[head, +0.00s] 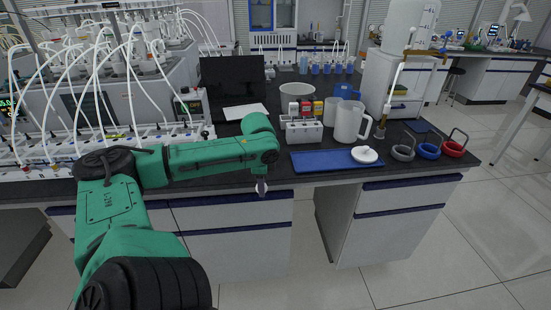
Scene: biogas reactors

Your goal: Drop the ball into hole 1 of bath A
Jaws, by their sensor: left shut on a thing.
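My left gripper (262,187) hangs at the end of the green left arm, in front of the bench's front edge. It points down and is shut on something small. The ball is too small and hidden between the fingers to make out clearly. Grey baths (140,92) with bottles and many white tubes stand on the left part of the bench, well to the left of the gripper. Their labels cannot be read, so I cannot tell which is bath A, and hole 1 cannot be made out. My right gripper is not in view.
A blue tray (315,161) with a white round lid (364,155) lies right of the gripper. Behind it stand a white jug (347,121) and a white box (303,131). Grey, blue and red rings (453,148) lie at the right. A black screen (232,84) stands behind the arm.

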